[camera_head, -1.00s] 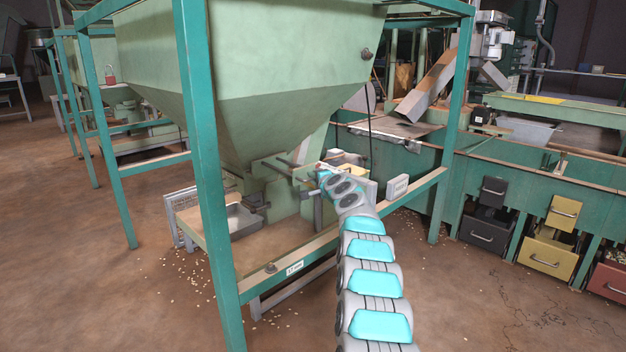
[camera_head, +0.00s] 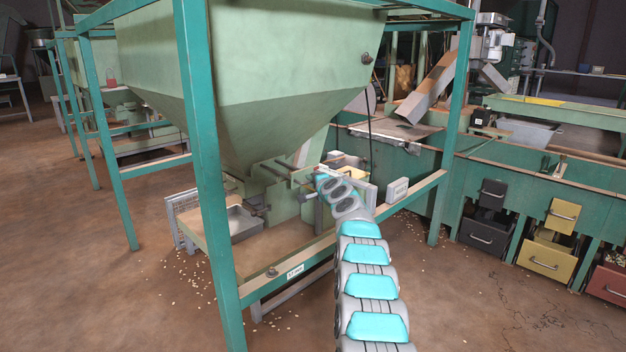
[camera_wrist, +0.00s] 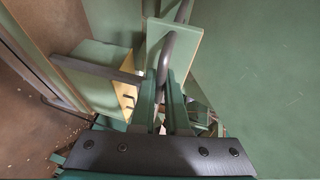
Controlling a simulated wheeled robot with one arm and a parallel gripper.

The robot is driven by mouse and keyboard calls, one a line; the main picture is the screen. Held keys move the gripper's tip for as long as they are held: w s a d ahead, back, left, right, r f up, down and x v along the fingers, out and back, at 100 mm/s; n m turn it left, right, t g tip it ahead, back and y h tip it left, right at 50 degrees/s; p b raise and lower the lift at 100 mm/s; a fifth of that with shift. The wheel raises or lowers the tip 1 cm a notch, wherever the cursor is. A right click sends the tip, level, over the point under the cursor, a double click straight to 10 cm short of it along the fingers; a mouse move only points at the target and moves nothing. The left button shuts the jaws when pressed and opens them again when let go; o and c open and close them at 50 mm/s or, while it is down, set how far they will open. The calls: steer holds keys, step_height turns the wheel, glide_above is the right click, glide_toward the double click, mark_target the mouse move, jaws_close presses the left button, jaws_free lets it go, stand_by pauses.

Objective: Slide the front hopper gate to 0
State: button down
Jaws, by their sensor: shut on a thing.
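The front hopper (camera_head: 290,110) is a large pale green funnel inside a teal frame. Its outlet and gate hardware (camera_head: 285,180) sit low under the cone, partly hidden by my arm. In the wrist view a pale green gate plate (camera_wrist: 193,50) carries a dark curved handle (camera_wrist: 166,55). My gripper (camera_wrist: 163,88) is shut on this handle, with a finger on either side of it. In the head view my arm reaches in from the lower right, and the fingertips are too small to make out. I cannot read a gate scale or its value.
The teal frame's near post (camera_head: 203,180) and lower front rail (camera_head: 300,262) stand close to my arm. A metal tray (camera_head: 236,222) sits left of the outlet. A small grey box (camera_head: 397,190) is on the right rail. Drawers (camera_head: 484,230) line the bench at right.

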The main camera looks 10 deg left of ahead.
steer(key=shift+w+a+p, duration=0.55)
steer(key=shift+a+p, duration=0.1)
steer(key=shift+p, duration=0.45)
steer(key=c, duration=0.9)
jaws_free()
steer(key=shift+a, duration=0.1)
steer(key=shift+r, duration=0.1)
